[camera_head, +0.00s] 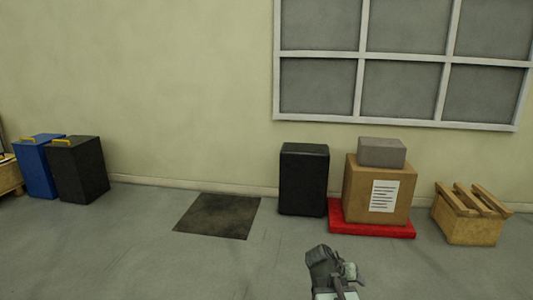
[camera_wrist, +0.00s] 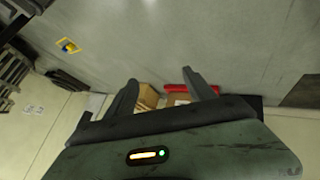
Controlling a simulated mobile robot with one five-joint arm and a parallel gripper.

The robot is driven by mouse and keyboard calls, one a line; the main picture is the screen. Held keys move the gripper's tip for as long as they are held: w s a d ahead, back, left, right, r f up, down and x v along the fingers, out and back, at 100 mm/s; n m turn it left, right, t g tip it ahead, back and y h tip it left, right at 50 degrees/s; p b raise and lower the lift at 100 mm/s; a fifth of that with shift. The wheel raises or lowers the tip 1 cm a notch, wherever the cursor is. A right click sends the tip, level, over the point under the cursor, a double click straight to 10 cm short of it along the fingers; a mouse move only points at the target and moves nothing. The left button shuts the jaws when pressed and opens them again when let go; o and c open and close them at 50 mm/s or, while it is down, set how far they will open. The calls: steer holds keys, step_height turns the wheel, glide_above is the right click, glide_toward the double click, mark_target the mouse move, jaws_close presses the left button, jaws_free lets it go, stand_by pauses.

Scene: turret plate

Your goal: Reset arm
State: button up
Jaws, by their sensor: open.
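My gripper (camera_head: 334,264) is at the bottom of the head view, right of centre, in front of the floor. It also shows in the wrist view (camera_wrist: 161,80), where its two dark fingers stand apart. The gripper is open, and nothing shows held between the fingers. Parts of a wooden crate (camera_wrist: 148,96) and a cardboard box (camera_wrist: 177,100) show beyond the fingers there, at a distance. The lower arm is cut off by the head view's bottom edge.
A black box (camera_head: 304,180) stands by the wall. Beside it, a cardboard box (camera_head: 360,190) bearing a grey block (camera_head: 382,152) sits on a red base (camera_head: 370,229). A wooden crate (camera_head: 470,226) is at right. Blue (camera_head: 34,170) and dark (camera_head: 80,172) bins stand left. A dark mat (camera_head: 217,215) lies flat.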

steer(key=s+a+f+n+g+y, duration=0.2)
steer(key=s+a+n+y, duration=0.15)
steer(key=a, duration=0.55)
steer(key=s+a+f+n+g+y, duration=0.25)
steer(key=s+a+y, duration=0.2)
steer(key=a, duration=0.35)
step_height(320, 180, up, 23)
steer(key=m+p, duration=0.1)
steer(key=p, duration=2.3)
steer(key=shift+s+a+r+t+h+p, duration=0.2)
steer(key=shift+t+h+p, duration=0.1)
steer(key=shift+t+h, duration=0.1)
